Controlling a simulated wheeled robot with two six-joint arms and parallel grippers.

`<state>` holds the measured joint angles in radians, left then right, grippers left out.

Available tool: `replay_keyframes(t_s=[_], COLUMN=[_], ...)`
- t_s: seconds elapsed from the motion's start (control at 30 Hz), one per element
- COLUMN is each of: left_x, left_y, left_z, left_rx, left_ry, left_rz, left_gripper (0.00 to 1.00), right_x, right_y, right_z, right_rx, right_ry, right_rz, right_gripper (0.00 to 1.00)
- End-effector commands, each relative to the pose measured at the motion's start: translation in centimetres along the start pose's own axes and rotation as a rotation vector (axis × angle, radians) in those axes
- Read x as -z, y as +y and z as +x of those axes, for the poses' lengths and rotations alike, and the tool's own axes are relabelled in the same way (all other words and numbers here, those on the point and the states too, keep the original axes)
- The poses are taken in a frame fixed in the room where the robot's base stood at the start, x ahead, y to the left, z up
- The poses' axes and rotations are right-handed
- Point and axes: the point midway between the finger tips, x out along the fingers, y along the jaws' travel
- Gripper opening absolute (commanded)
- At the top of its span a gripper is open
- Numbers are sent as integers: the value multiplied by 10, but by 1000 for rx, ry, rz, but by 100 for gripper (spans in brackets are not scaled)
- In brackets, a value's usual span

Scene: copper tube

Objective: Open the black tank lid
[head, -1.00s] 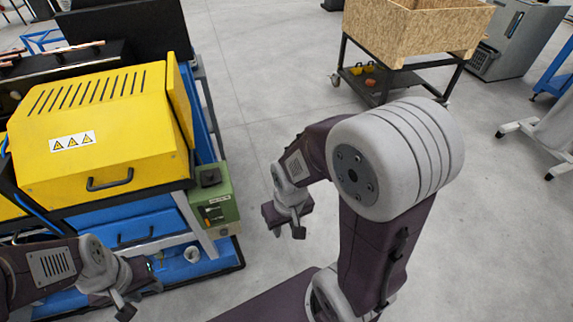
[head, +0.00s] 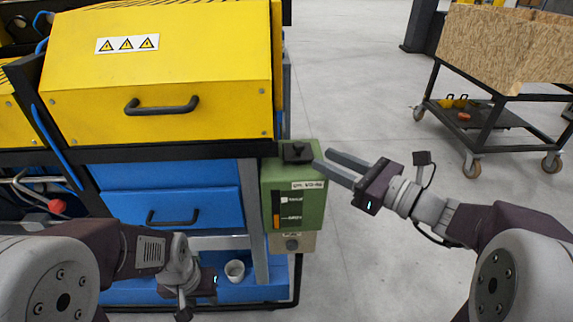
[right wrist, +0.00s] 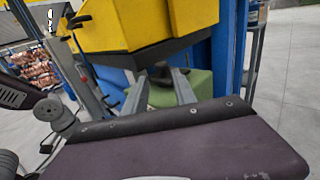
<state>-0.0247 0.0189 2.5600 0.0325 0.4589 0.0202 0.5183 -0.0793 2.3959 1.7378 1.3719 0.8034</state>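The black tank lid (head: 297,152) sits on top of the green tank (head: 291,195), which is fixed at the right end of the machine. The lid also shows in the right wrist view (right wrist: 161,73), beyond and between my fingers. My right gripper (head: 323,158) is open and empty. Its two fingers point left toward the lid, with the tips a little to its right and apart from it. In the right wrist view the spread fingers (right wrist: 160,91) frame the lid and the green tank top. My left gripper (head: 190,292) hangs low before the machine's blue base; its finger opening is unclear.
The yellow machine cover (head: 160,85) with a black handle stands left of the tank. A white cup (head: 235,270) sits low on the blue base. A wooden crate on a cart (head: 510,50) stands at the back right. The floor right of the tank is clear.

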Motion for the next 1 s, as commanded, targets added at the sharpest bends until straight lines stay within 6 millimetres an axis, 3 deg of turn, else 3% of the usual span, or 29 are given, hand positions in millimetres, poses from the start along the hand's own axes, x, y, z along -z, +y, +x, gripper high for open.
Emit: replay_keyframes(t_s=[0.2, 0.6, 0.97, 1.0], left_x=[0, -3, -3, -3], left_y=[0, 0, 0, 0], left_z=[4, 26, 27, 27], left_rx=[0, 0, 0, 0], left_ry=[0, 0, 0, 0], left_rz=[0, 0, 0, 0], left_gripper=[36, 36, 36, 36], right_x=[-3, -3, -5, -5], right_y=[-2, -2, -3, -3], right_z=[7, 81, 90, 90], right_rx=[6, 5, 9, 9], right_ry=[-19, -16, -15, -15], right_rz=[8, 8, 8, 8], right_gripper=[33, 33, 33, 21])
